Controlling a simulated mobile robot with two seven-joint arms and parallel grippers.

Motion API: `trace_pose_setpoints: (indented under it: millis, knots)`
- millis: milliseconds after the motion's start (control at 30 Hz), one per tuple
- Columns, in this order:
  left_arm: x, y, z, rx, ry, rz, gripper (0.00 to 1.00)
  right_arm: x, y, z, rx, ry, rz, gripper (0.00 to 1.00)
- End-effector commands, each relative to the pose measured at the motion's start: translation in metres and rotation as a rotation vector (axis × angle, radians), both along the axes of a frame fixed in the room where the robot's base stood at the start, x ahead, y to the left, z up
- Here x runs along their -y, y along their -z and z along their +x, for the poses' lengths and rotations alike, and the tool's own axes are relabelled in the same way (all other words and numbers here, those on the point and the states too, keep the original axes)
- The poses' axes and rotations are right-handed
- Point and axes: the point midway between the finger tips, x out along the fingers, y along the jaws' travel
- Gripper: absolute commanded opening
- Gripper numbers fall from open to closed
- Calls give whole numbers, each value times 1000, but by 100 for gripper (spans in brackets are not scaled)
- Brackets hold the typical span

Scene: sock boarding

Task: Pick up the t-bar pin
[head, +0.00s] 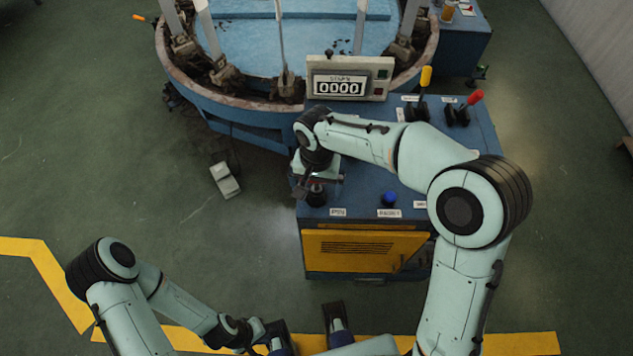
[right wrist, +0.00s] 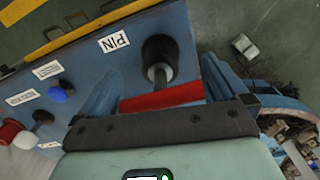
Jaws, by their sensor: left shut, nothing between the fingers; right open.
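In the right wrist view the t-bar pin shows as a red crossbar (right wrist: 162,97) on a short metal shaft, which stands in a black round holder (right wrist: 160,50) beside a PIN label (right wrist: 114,43). My right gripper (right wrist: 155,85) is open, with one finger on each side of the red bar; whether they touch it cannot be told. In the head view my right gripper (head: 306,184) is over the console's front left corner, and the black holder (head: 316,196) is partly hidden under it. My left gripper (head: 252,333) is shut and empty, low near the floor.
The blue console (head: 356,229) carries a blue button (head: 388,198), a yellow lever (head: 426,77), a red lever (head: 476,97) and a counter (head: 338,86) reading 0000. A round machine (head: 190,90) stands behind it. A pale pedal (head: 225,181) lies on the floor.

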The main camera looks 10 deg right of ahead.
Motion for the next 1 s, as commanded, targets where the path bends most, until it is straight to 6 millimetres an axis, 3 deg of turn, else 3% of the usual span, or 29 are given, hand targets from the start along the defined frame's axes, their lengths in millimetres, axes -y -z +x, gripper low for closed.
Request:
trace_pose_setpoints:
  millis: [100, 367, 400, 500, 533, 833, 1000]
  knots:
    - [0, 2, 0, 0, 0, 0, 0, 0, 14, 0, -1, 1, 0, 100]
    - [0, 2, 0, 0, 0, 0, 0, 0, 17, 0, 1, 1, 0, 100]
    - [0, 2, 0, 0, 0, 0, 0, 0, 17, 0, 1, 1, 0, 94]
    - [0, 2, 0, 0, 0, 0, 0, 0, 17, 0, 1, 1, 0, 61]
    - [0, 2, 0, 0, 0, 0, 0, 0, 17, 0, 1, 1, 0, 58]
    - [0, 1, 0, 0, 0, 0, 0, 0, 15, 1, 2, 1, 0, 58]
    - [0, 0, 0, 0, 0, 0, 0, 0, 3, 1, 4, 0, 1, 58]
